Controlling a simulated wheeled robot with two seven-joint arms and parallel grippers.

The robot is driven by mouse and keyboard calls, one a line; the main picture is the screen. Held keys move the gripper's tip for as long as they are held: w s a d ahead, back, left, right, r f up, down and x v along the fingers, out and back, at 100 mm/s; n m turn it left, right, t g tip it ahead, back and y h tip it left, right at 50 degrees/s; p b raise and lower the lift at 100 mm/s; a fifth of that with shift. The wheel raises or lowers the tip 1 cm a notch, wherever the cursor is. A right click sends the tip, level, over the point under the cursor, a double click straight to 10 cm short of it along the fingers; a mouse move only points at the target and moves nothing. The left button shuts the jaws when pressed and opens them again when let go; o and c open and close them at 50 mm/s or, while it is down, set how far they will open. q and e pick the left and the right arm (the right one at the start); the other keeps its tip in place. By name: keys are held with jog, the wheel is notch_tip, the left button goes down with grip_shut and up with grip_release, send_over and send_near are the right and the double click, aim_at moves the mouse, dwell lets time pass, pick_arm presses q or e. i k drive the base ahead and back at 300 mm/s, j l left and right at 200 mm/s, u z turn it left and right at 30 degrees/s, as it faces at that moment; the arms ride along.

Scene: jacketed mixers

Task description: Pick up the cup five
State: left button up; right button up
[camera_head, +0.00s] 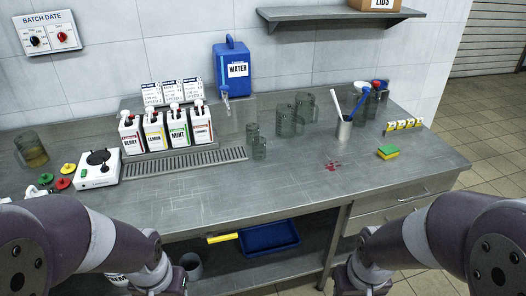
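Several translucent grey-green vessels stand on the steel counter: a small cup (259,149) in front, another cup (252,133) behind it, a jug (285,121) and a taller handled jug (305,108) to the right. No number is readable on any of them, so I cannot tell which is cup five. Another handled jug (32,150) with amber liquid stands at the far left. My two arms come in at the lower left and lower right, below the counter's front edge. Both grippers are outside the picture.
Labelled bottles (167,128) stand behind a drain grate (185,161). A white heater (98,169), blue water tank (231,68), utensil holder (344,130) and sponge (388,152) are also on the counter (240,195). Its front middle is clear. A blue tray (270,237) lies below.

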aim_at(259, 149)
jog(key=z, duration=0.4)
jog(key=i+j+z, duration=0.1)
jog(key=z, duration=0.7)
jog(key=i+j+z, duration=0.1)
jog(key=z, duration=0.3)
jog(key=i+j, duration=0.15)
jog(key=j, duration=0.2)
jog(key=i+j, duration=0.1)
jog(key=j, duration=0.25)
jog(key=i+j, duration=0.15)
jog(key=j, duration=0.25)
jog(key=i+j, duration=0.15)
jog(key=j, duration=0.2)
